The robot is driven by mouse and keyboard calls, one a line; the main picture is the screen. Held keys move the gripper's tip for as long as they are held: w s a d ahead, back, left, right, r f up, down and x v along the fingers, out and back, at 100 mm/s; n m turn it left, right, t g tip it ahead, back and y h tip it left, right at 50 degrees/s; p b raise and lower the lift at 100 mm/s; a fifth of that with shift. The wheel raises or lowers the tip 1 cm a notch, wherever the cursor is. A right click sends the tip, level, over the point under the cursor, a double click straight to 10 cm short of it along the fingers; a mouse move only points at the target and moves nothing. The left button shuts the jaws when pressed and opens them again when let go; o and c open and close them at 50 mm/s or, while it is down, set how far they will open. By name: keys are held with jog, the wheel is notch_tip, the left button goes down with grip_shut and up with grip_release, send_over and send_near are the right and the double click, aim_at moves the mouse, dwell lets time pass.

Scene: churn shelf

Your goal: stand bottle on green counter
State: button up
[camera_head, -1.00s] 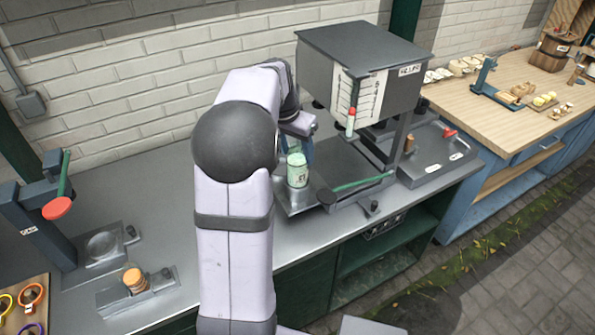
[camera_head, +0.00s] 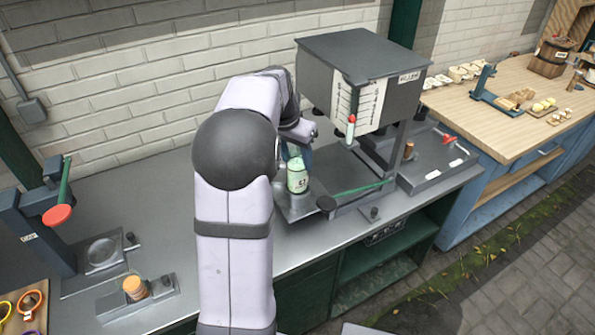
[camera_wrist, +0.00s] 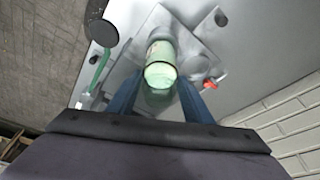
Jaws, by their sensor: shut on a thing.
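The bottle (camera_head: 298,176) is pale green with a light label and stands upright, or nearly so, at the machine's left side. It also shows in the wrist view (camera_wrist: 161,66), seen from its end between the two blue fingers. My gripper (camera_wrist: 158,98) is shut on the bottle. In the head view my arm hides most of the gripper. The bottle is over a grey metal plate (camera_head: 290,207) on the grey-topped counter (camera_head: 165,215) with green cabinet fronts. I cannot tell whether its base touches the plate.
A grey box-shaped machine (camera_head: 362,75) with a green lever (camera_head: 360,187) stands right of the bottle. A press with a red knob (camera_head: 57,215) is at the left. A wooden-topped blue bench (camera_head: 490,110) is at the right. Counter left of my arm is partly bare.

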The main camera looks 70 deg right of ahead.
jog(key=shift+r+p, duration=0.9)
jog(key=shift+r, duration=0.3)
jog(key=shift+w, duration=0.1)
jog(key=shift+w, duration=0.25)
jog(key=w+a+r+n, duration=0.25)
jog(key=w+a, duration=0.35)
jog(key=w, duration=0.3)
jog(key=s+a+f+m, duration=0.2)
jog(key=a+f, duration=0.7)
jog(key=f, duration=0.1)
jog(key=shift+s+a, duration=0.4)
